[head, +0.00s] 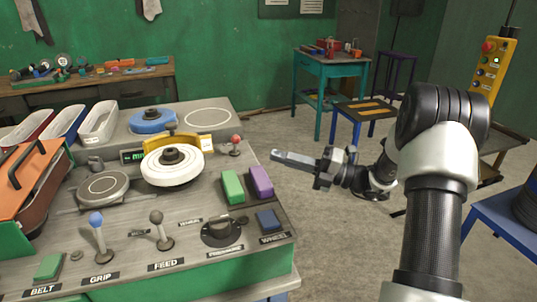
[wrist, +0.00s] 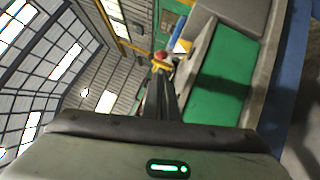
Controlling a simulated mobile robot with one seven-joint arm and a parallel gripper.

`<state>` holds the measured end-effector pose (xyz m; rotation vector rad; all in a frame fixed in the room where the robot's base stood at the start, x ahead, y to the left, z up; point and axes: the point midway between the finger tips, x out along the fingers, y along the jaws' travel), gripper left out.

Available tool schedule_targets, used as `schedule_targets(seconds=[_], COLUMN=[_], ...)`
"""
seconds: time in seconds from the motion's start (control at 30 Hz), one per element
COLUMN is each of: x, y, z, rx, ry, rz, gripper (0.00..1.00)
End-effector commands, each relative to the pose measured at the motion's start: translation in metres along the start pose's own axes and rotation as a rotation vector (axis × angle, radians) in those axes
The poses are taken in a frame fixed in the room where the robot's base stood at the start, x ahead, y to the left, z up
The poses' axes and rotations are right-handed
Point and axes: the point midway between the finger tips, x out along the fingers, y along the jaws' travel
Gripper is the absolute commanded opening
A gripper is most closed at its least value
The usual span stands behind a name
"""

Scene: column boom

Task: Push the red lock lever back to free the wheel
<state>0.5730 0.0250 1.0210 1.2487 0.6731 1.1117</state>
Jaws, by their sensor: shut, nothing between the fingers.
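The red lock lever (head: 236,143) stands on the bench top, to the right of the white wheel (head: 172,167) with its black hub and yellow guard. My gripper (head: 275,155) is to the right of the lever, just off the bench's right edge, with a visible gap between them. Its fingers are shut, empty, and point left toward the bench. In the wrist view a small red knob (wrist: 160,55) shows just beyond the fingertips (wrist: 162,68), with something yellow beside it. The lever's base is small, and its exact tilt is hard to tell.
A green block (head: 232,187) and a purple block (head: 260,181) lie near the lever. The front panel holds a blue-knobbed lever (head: 97,222), a grey-knobbed lever (head: 157,218) and a black dial (head: 222,232). A blue wheel (head: 152,121) sits behind. Open floor lies right of the bench.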

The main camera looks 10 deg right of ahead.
Motion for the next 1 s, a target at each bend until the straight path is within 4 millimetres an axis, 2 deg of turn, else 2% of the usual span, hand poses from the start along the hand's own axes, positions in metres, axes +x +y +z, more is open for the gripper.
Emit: schedule_targets(seconds=[0.2, 0.43, 0.63, 1.0], x=[0.041, 0.076, 0.087, 0.088], y=[-0.001, -0.001, 0.0, 0.001], z=[-0.002, -0.002, -0.001, -0.001], rx=[0.0, -0.001, 0.0, 0.001], ry=[0.005, 0.004, 0.002, 0.002], rz=[0.002, 0.0, 0.0, -0.001], gripper=[0.0, 0.0, 0.0, 0.0])
